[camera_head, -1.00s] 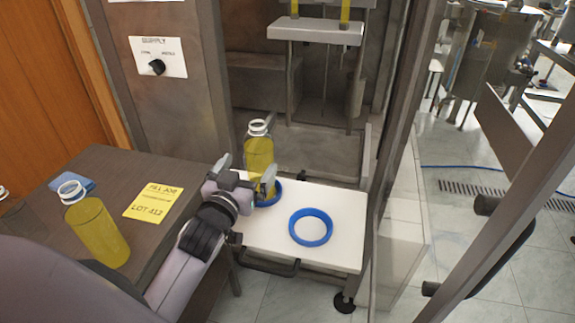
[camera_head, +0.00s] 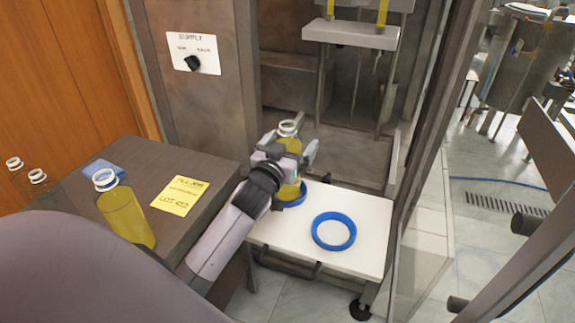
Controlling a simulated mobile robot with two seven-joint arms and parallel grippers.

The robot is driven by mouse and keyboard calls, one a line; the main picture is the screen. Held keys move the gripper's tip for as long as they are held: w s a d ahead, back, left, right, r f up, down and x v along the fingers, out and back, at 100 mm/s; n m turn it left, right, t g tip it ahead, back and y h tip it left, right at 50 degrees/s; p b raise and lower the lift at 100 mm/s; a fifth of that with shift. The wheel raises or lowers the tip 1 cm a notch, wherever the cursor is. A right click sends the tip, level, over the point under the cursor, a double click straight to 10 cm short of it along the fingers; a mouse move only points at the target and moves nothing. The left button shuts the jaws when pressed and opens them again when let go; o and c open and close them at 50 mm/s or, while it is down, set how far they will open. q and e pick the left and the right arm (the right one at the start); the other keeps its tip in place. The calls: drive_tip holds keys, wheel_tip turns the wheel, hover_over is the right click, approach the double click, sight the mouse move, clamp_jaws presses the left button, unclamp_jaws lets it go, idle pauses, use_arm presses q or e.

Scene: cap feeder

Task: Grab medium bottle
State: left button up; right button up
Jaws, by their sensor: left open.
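A yellow-filled bottle (camera_head: 291,146) with a white neck stands in a blue ring (camera_head: 294,198) on the white platform. My left gripper (camera_head: 290,150) is at the upper part of this bottle, with its open fingers on either side; its hand hides part of the bottle. I cannot tell whether the fingers touch it. Another yellow-filled bottle (camera_head: 127,214) stands on the dark table at the left. Two clear, empty-looking bottles are at the far left, one nearer (camera_head: 42,187) and one farther (camera_head: 18,176). My right gripper is not in view.
An empty blue ring (camera_head: 333,231) lies on the white platform (camera_head: 280,234). A yellow note (camera_head: 180,195) and a blue item (camera_head: 104,168) lie on the dark table (camera_head: 150,160). The metal machine frame (camera_head: 425,110) stands close at the right.

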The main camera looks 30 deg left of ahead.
use_arm(q)
drive_tip(key=c, duration=1)
drive_tip(key=shift+r, duration=0.1)
drive_tip(key=c, duration=0.5)
drive_tip(key=shift+o, duration=0.2)
drive_tip(key=shift+r, duration=0.1)
